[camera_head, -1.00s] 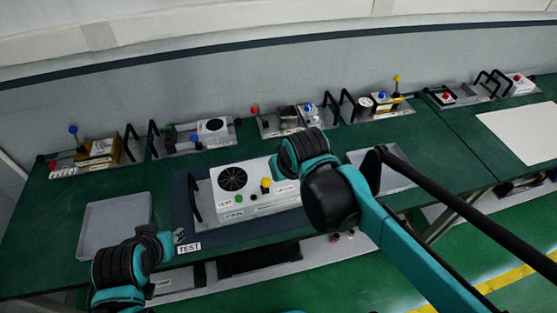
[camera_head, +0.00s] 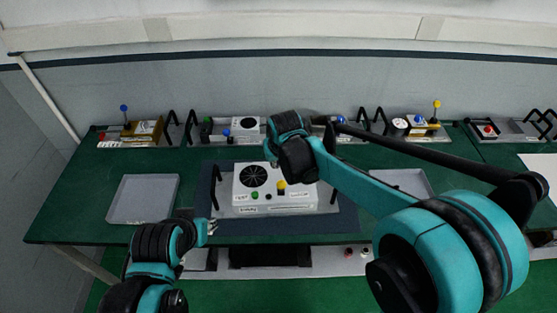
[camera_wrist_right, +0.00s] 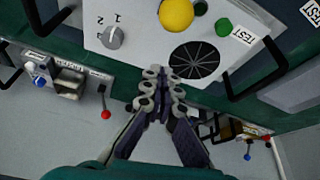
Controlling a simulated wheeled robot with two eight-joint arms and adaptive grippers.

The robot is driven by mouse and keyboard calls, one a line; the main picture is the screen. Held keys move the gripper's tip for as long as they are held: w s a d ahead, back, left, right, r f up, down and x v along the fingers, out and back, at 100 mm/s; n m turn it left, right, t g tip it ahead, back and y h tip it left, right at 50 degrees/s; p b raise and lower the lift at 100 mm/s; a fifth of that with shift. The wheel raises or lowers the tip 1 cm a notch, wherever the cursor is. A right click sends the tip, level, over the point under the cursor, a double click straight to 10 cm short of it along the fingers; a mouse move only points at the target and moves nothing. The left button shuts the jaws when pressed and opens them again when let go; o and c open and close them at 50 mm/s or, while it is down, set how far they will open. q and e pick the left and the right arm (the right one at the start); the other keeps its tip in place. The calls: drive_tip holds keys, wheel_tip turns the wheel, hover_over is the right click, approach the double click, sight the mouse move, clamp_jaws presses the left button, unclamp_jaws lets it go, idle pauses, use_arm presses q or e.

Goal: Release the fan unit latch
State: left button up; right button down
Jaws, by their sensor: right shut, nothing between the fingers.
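The fan unit (camera_head: 240,200) is a white box with a round black fan grille (camera_head: 253,176), a yellow knob (camera_head: 282,185) and a green button (camera_head: 255,195). It sits mid-bench between black handles. The right wrist view shows its face (camera_wrist_right: 140,50), the yellow knob (camera_wrist_right: 176,14) and a grey dial (camera_wrist_right: 113,38) marked 1 and 2. I cannot tell which part is the latch. My right gripper (camera_wrist_right: 162,88) is shut and empty beside the unit's edge near the grille; the arm hides part of the unit in the head view. My left gripper (camera_head: 211,227) is at the bench's front edge.
A grey empty tray (camera_head: 143,200) lies left of the fan unit. Another grey tray (camera_head: 405,180) is to its right, partly behind my right arm. Several units with levers and handles line the back of the bench. Green bench top (camera_head: 95,205) is bare at the left.

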sight(280, 181)
drive_tip(key=s, duration=0.2)
drive_tip(key=s+f, duration=0.1)
drive_tip(key=shift+s+d, duration=0.35)
drive_tip(key=shift+d, duration=0.05)
drive_tip(key=shift+w+f, duration=0.1)
drive_tip(key=shift+s+d+f, duration=0.15)
drive_tip(key=shift+s, duration=1.1)
drive_tip(key=shift+w, duration=0.15)
